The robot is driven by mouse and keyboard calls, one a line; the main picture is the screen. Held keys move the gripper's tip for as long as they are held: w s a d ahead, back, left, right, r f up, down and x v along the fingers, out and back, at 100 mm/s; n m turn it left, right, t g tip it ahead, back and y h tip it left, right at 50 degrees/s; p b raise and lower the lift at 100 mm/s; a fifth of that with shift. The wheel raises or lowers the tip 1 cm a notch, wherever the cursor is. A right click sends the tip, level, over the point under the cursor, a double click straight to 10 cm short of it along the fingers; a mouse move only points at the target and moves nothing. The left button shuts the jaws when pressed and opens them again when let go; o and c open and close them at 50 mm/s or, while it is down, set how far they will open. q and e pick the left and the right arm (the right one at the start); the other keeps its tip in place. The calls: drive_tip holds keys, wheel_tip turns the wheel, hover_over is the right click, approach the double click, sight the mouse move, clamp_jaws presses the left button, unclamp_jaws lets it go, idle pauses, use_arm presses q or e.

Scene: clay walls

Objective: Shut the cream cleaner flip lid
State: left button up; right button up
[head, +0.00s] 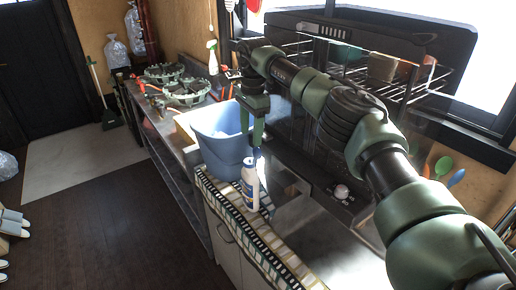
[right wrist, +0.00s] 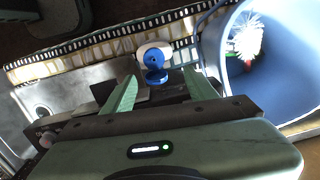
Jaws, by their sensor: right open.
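The cream cleaner is a white bottle (head: 250,188) with a printed label, standing upright on the counter beside the blue bucket. Its blue flip lid (head: 256,153) stands up above the bottle's top and looks open. In the right wrist view the blue cap and lid (right wrist: 154,58) show from above, with the white bottle shoulder around them. My right gripper (right wrist: 160,78) is open, its green fingers spread to either side of the cap in that view. In the head view it points down just above the bottle. I cannot tell if it touches the lid. My left gripper is not in view.
A blue bucket (head: 222,138) with a white brush (right wrist: 246,38) inside stands close to the bottle. A patterned strip (head: 262,248) lies along the counter's front edge. A dish rack (head: 380,68) stands at the back. The metal counter right of the bottle is clear.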

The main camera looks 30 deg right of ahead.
sight(258, 148)
drive_tip(key=shift+s+d+r, duration=0.4)
drive_tip(key=shift+d+r, duration=0.2)
drive_tip(key=shift+d, duration=0.25)
drive_tip(key=shift+s+d+f, duration=0.1)
drive_tip(key=shift+d+f, duration=0.05)
wheel_tip(258, 148, down, 6)
drive_tip(key=shift+f+p, duration=0.1)
drive_tip(key=shift+p, duration=0.9)
drive_tip(key=shift+f, duration=0.6)
drive_tip(key=shift+c, duration=0.4)
clamp_jaws()
drive_tip(key=shift+h, duration=0.3)
